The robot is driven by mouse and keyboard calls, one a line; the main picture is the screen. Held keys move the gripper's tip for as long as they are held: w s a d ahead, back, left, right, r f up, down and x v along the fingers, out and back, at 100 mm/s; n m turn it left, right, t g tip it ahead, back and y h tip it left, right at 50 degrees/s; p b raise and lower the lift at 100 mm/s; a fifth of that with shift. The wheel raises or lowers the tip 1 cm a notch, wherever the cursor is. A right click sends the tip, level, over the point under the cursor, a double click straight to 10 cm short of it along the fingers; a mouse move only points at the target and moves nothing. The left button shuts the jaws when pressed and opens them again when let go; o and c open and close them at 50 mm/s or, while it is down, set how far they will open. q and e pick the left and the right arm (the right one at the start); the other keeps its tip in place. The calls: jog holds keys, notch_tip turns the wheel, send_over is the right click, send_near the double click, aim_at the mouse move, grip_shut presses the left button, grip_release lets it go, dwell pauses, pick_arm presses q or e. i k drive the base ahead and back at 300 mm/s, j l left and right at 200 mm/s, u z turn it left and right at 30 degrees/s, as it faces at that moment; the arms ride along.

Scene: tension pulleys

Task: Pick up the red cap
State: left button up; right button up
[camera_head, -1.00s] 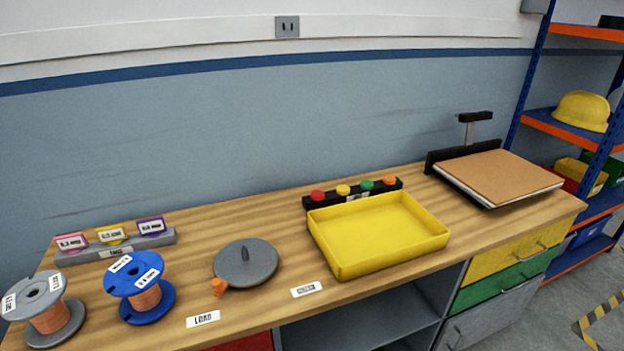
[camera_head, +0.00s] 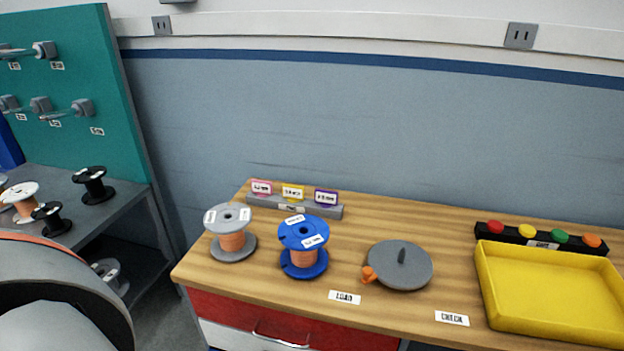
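The red cap (camera_head: 495,227) sits at the left end of a black holder (camera_head: 513,238) on the wooden bench, behind the yellow tray. Yellow, green and orange caps stand to its right in the same holder. Neither of my grippers shows in the head view. A large rounded grey and white part at the lower left looks like part of my own arm, with no fingers visible.
The yellow tray (camera_head: 556,298) stands in front of the caps. A grey disc (camera_head: 399,264) with an orange knob, a blue spool (camera_head: 303,247) and a grey spool (camera_head: 230,232) stand further left. A teal board (camera_head: 75,95) and a grey shelf with spools are at far left.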

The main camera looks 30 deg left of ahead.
aim_at(493, 225)
jog(key=l+u, duration=0.1)
jog(key=u, duration=1.5)
jog(key=z, duration=0.25)
jog(key=l+z, duration=0.7)
jog(key=z, duration=0.2)
jog(key=i+l+z, duration=0.2)
jog(key=l, duration=0.3)
jog(key=l+z, duration=0.2)
jog(key=l, duration=0.3)
jog(key=i+l, duration=0.1)
jog(key=l, duration=0.2)
jog(key=i+l, duration=0.1)
jog(key=l, duration=0.25)
jog(key=i+l, duration=0.15)
jog(key=l, duration=0.15)
